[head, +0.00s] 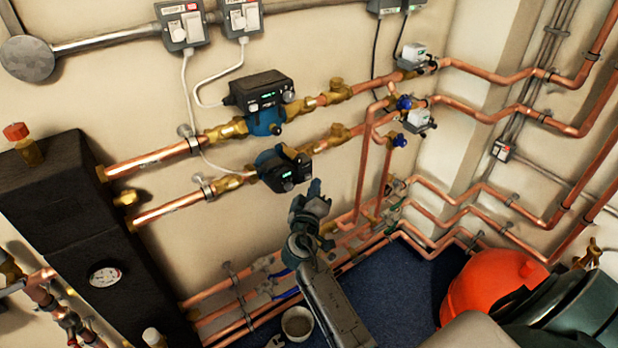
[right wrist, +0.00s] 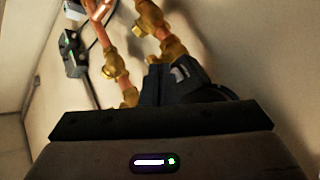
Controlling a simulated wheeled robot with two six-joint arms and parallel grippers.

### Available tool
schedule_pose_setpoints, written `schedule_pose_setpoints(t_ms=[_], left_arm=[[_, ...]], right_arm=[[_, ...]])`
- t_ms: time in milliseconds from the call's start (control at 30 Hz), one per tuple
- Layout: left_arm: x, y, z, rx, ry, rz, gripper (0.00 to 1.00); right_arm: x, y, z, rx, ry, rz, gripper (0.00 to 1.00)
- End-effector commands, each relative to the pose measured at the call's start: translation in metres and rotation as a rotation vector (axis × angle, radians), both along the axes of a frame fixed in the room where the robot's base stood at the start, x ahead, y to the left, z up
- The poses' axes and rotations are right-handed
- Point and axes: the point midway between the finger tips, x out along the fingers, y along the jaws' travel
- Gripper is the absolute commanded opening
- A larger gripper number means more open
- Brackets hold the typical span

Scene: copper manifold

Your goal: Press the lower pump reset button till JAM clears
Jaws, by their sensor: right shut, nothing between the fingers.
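The lower pump (head: 283,168) is a blue body with a black control box, mounted on the lower copper pipe in the head view. Its small display and buttons are too small to read, so I cannot tell whether JAM shows. My right gripper (head: 314,188) is shut and empty, just right of and below the pump's box. I cannot tell whether it touches the box. In the right wrist view, the dark fingers (right wrist: 166,84) point at the dark pump, which they partly hide; its button is not visible there. My left gripper is out of view.
A similar upper pump (head: 262,103) with a lit green display sits just above. Copper pipes and brass valves run along the wall. A black tank (head: 70,235) stands at left, a bucket (head: 297,324) on the floor, and an orange vessel (head: 490,285) at right.

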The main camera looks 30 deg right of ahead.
Motion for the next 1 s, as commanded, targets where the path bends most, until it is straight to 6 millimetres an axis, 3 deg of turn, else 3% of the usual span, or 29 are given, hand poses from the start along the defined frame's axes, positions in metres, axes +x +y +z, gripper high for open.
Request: schedule_pose_setpoints(t_ms=[600, 1000], left_arm=[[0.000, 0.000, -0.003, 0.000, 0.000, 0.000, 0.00], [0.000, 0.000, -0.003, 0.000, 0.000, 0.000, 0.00]], right_arm=[[-0.048, -0.004, 0.000, 0.000, 0.000, 0.000, 0.00], [-0.050, -0.004, 0.000, 0.000, 0.000, 0.000, 0.00]])
